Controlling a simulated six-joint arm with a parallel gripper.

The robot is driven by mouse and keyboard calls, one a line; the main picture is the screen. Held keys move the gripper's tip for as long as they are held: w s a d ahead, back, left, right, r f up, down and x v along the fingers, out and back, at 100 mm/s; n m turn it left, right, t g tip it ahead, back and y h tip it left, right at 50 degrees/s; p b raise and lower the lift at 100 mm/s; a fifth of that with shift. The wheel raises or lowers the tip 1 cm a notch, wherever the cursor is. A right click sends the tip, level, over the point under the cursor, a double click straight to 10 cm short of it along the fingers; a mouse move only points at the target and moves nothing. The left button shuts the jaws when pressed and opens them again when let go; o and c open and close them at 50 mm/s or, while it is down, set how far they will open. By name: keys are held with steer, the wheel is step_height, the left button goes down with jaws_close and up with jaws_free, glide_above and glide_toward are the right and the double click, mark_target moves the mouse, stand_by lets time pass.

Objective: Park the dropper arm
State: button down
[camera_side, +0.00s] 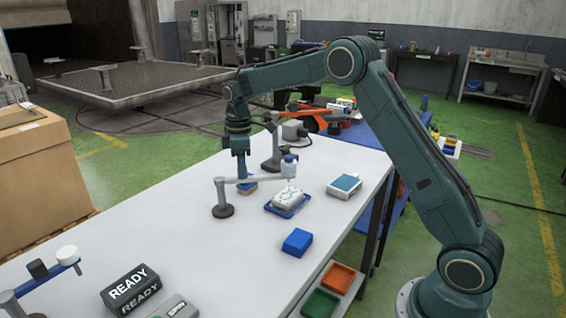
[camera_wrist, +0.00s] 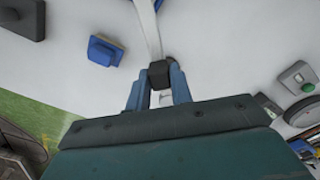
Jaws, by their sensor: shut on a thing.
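My gripper (camera_side: 241,177) points down behind this arm. In the wrist view my gripper (camera_wrist: 160,88) is shut on a dark knob (camera_wrist: 160,73), with a pale bar (camera_wrist: 149,28) running up from it. The bar appears to be the dropper arm, but its far end is out of that view. The exact grip is too small to tell in the side view.
A second stand (camera_side: 276,150) is behind. A blue-topped box (camera_side: 344,186) and blue stack (camera_side: 297,242) lie right. The left-middle table is clear.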

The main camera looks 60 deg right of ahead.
steer(key=a+m, duration=0.8)
steer(key=m, duration=0.9)
steer(key=shift+a+m, duration=0.3)
steer(key=shift+r, duration=0.1)
steer(key=c, duration=1.2)
jaws_free()
steer(key=shift+c, duration=0.2)
step_height(320, 180, up, 14)
